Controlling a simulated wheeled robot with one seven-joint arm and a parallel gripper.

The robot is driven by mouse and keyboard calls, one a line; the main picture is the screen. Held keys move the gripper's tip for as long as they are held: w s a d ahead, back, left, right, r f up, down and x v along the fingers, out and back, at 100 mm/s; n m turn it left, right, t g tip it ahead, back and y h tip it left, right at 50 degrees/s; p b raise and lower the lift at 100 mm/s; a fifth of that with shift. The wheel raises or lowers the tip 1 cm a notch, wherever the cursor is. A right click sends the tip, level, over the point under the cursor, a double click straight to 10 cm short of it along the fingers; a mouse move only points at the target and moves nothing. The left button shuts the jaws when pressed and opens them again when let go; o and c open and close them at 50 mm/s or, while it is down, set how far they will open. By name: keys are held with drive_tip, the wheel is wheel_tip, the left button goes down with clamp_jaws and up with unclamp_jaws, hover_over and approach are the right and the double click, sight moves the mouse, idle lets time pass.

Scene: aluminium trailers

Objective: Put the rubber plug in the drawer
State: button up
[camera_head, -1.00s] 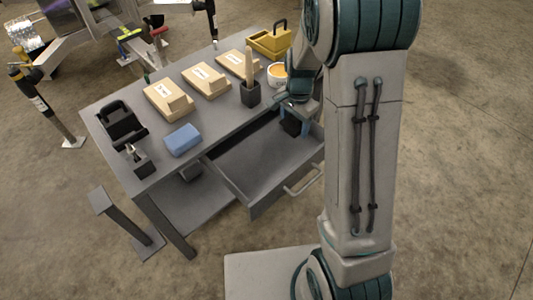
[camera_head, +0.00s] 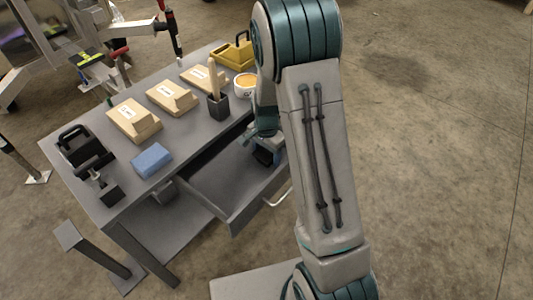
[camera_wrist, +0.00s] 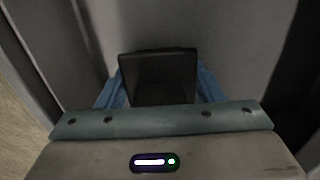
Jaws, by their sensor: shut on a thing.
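The rubber plug is a black block, seen in the wrist view (camera_wrist: 158,78) between the blue fingers of my gripper (camera_wrist: 160,92). In the head view the plug (camera_head: 263,157) is a small dark shape under my gripper (camera_head: 264,148). My gripper is shut on the plug, over the right part of the open drawer (camera_head: 242,214). The drawer is grey and pulled out from the table. Its visible floor looks empty. I cannot tell whether the plug touches the drawer floor. My arm hides the drawer's right end.
The grey table (camera_head: 178,152) bears several beige blocks (camera_head: 135,120), a blue block (camera_head: 151,160), a dark holder (camera_head: 218,106), a white tub (camera_head: 244,85), a yellow box (camera_head: 236,54) and black tools (camera_head: 86,150). The drawer handle (camera_head: 279,194) juts forward. Floor at right is clear.

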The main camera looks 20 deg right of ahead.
drive_tip(key=shift+f, duration=0.25)
drive_tip(key=o, duration=1)
drive_tip(key=shift+r, duration=0.1)
wheel_tip(320, 180, up, 12)
drive_tip(key=p, duration=0.3)
drive_tip(key=shift+r+p, duration=0.15)
drive_tip(key=shift+p, duration=0.2)
drive_tip(key=s+r+n, duration=0.5)
drive_tip(key=s, duration=0.5)
drive_tip(key=s+r+n+t, duration=0.1)
drive_tip(key=s+r+n, duration=0.4)
drive_tip(key=s, duration=0.5)
drive_tip(key=shift+s+r+n, duration=0.15)
drive_tip(key=shift+s+n, duration=0.1)
drive_tip(key=shift+n, duration=0.25)
